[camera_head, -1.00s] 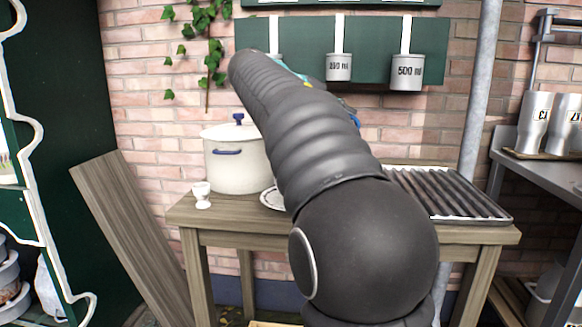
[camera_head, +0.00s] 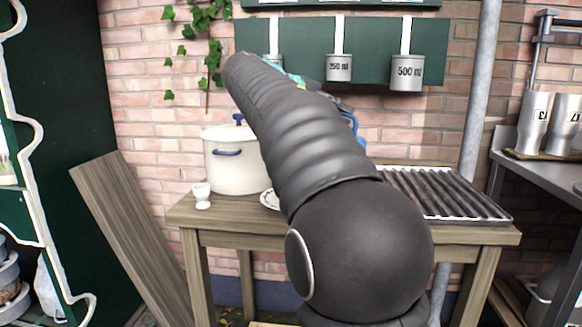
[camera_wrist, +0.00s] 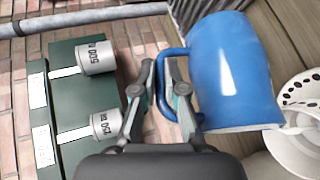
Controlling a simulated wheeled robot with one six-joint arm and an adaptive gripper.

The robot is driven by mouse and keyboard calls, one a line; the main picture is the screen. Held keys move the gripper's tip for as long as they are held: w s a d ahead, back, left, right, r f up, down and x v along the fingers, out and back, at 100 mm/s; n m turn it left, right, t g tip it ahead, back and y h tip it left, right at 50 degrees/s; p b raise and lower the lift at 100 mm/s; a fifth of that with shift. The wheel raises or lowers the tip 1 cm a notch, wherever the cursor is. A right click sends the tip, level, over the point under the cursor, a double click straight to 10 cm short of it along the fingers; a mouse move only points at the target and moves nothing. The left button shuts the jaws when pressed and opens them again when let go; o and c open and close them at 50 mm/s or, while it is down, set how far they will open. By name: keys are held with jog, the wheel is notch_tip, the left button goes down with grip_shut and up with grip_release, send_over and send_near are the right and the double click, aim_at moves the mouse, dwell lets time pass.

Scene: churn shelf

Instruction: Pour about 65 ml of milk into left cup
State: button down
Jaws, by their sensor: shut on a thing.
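A blue enamel jug (camera_wrist: 225,70) shows in the wrist view, tipped well over with its pale mouth facing the picture's bottom. My gripper (camera_wrist: 168,98) is shut on its handle. A white patch at its lower lip could be spout or milk; I cannot tell which. In the head view a small white footed cup (camera_head: 202,196) stands on the table's left. There my arm hides most of the jug; only a blue edge (camera_head: 356,124) shows.
A ridged rack (camera_head: 450,193) lies right. Measuring cups (camera_head: 407,72) hang on the green board behind. A grey pipe (camera_head: 478,100) stands right.

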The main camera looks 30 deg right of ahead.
aim_at(354, 126)
jog(key=d+f+y, duration=0.1)
jog(key=s+d+f+y+p, duration=0.1)
jog(key=shift+s+d+m+t+y+p, duration=0.25)
jog(key=shift+m+t+y+p, duration=0.05)
jog(key=shift+m+t, duration=0.1)
jog(key=shift+d+f+y, duration=0.15)
jog(key=shift+f+y, duration=0.15)
jog(key=shift+f, duration=0.2)
jog(key=shift+s+d+f+m+t+y, duration=0.15)
jog(key=shift+d+f+y, duration=0.1)
jog(key=shift+f+y, duration=0.15)
jog(key=shift+s+d+f+m+t+y, duration=0.1)
jog(key=shift+d+f+m+t+y, duration=0.1)
jog(key=shift+f+y, duration=0.15)
jog(key=shift+d+p, duration=0.15)
jog(key=shift+p, duration=0.35)
jog(key=shift+f, duration=0.1)
